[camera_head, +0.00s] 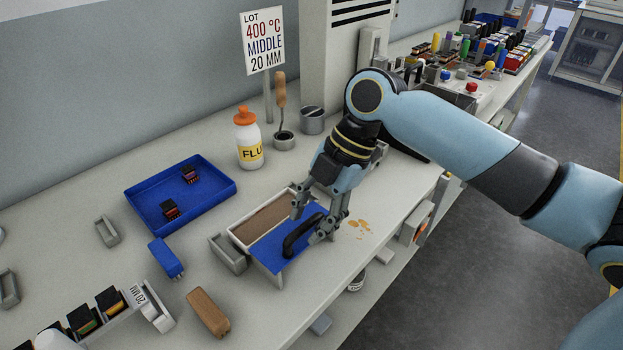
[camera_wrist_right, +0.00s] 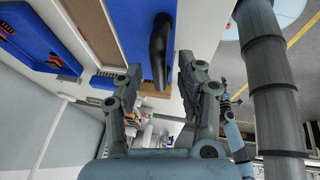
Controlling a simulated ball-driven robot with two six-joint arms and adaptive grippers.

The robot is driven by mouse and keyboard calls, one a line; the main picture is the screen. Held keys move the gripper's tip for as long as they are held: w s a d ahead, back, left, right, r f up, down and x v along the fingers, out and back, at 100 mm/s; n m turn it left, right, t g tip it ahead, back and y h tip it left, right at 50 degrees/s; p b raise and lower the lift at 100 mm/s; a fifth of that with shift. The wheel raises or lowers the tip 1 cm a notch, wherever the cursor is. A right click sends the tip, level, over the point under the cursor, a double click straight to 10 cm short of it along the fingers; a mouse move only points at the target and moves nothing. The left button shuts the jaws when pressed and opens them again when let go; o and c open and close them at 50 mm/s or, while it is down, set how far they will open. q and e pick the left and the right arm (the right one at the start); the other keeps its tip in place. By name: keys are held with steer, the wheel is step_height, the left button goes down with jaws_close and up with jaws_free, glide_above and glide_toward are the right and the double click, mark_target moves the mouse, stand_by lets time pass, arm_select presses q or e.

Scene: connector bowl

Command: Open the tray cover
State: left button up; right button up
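The tray (camera_head: 238,240) is a pale box on the bench with a brown inside showing along its back part. A blue cover (camera_head: 268,252) with a black arched handle (camera_head: 291,242) lies over its front part. My right gripper (camera_head: 311,217) is just above the handle, pointing down, with its fingers spread. I cannot tell whether a finger touches the handle. My left gripper is not in view.
A blue bin (camera_head: 152,207) with small dark parts, a glue-like white bottle (camera_head: 249,143) with an orange cap and a sign (camera_head: 263,40) on a post stand behind. A blue block (camera_head: 166,258) and a brown block (camera_head: 208,313) lie to the left. Orange spots mark the bench at right.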

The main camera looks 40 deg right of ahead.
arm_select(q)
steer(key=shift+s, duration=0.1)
arm_select(e)
steer(key=shift+r, duration=0.1)
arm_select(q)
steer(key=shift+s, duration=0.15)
arm_select(e)
steer(key=v, duration=1.1)
steer(key=shift+d+r, duration=0.25)
steer(key=shift+r, duration=0.05)
